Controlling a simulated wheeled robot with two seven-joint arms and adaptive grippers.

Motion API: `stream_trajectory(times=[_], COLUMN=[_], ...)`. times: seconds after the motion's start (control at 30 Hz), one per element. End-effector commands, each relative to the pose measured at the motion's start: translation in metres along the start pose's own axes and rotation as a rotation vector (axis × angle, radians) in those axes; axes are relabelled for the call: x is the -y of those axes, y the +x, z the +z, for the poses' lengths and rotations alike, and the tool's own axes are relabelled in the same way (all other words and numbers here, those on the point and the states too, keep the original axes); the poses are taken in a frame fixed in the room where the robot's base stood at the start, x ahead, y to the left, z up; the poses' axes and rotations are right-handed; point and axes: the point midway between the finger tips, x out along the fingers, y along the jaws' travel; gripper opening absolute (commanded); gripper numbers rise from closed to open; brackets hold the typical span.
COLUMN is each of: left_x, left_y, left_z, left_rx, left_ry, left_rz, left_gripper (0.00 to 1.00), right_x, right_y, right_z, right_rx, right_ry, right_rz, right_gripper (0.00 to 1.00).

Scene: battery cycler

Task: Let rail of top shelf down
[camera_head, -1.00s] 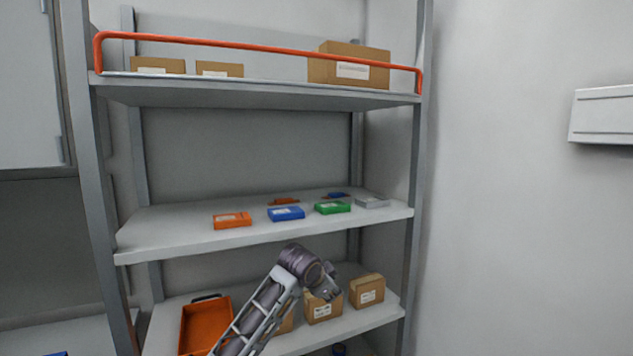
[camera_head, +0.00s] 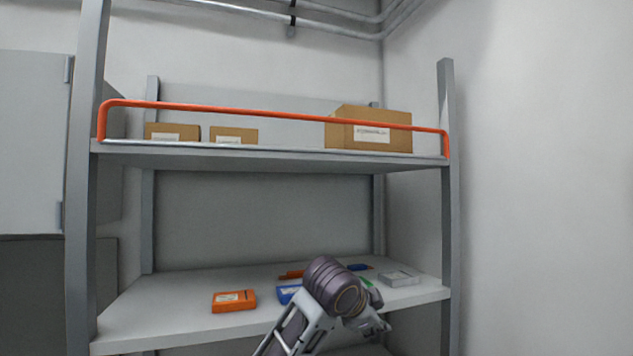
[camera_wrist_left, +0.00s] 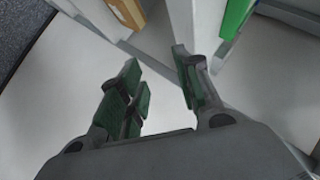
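The orange rail (camera_head: 280,112) runs along the front of the top shelf (camera_head: 270,157). It stands up above the shelf edge, with its bent ends at the left and right posts. My left gripper (camera_head: 375,328) is in front of the middle shelf's right part, well below the rail and apart from it. In the left wrist view, my left gripper (camera_wrist_left: 160,88) is open, with nothing between its fingers. The rail is not in that view. My right gripper is in neither view.
Cardboard boxes (camera_head: 368,137) stand behind the rail. The middle shelf (camera_head: 150,312) holds an orange box (camera_head: 233,301), a blue box (camera_head: 287,293) partly behind my arm, and a grey one (camera_head: 399,278). Grey posts (camera_head: 447,220) flank the shelves. Space before the top shelf looks clear.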

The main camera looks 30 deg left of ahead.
Motion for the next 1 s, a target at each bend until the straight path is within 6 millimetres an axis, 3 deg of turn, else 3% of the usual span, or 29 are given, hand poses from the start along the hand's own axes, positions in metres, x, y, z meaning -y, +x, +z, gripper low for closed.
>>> stream_trajectory(times=[0.57, 1.0], left_x=[0.035, 0.098], left_y=[-0.043, -0.107], left_z=[-0.02, -0.045], left_rx=[-0.016, -0.031], left_ry=[0.075, 0.167], left_rz=[-0.056, -0.148], left_gripper=[0.34, 0.34], right_x=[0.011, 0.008], right_y=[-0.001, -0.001], right_z=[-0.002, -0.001], right_rx=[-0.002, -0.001], right_ry=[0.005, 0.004], right_rz=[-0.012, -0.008], right_gripper=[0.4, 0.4])
